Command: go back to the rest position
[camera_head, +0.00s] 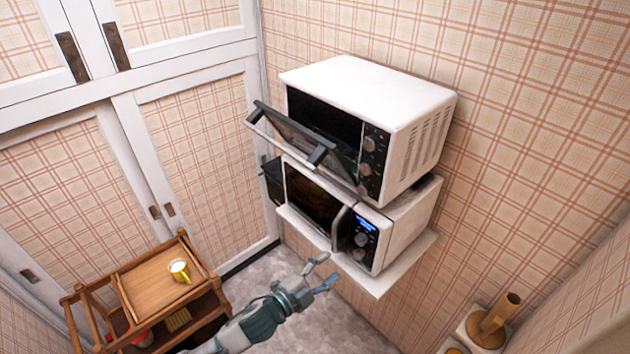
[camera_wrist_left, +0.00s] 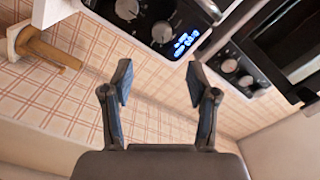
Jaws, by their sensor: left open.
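My left gripper (camera_head: 322,275) reaches in from the bottom of the head view. It is open and empty, in front of and below the lower microwave. In the left wrist view its two fingers (camera_wrist_left: 160,90) stand apart with nothing between them. The microwave (camera_head: 375,235) with a lit blue display sits on a white wall shelf (camera_head: 372,285); its display also shows in the left wrist view (camera_wrist_left: 186,45). My right gripper is in neither view.
A white oven (camera_head: 425,115) with its door (camera_head: 300,135) tilted open stands on the microwave. Wooden pieces (camera_head: 492,322) are at the lower right. Floor (camera_head: 330,325) shows below the shelf.

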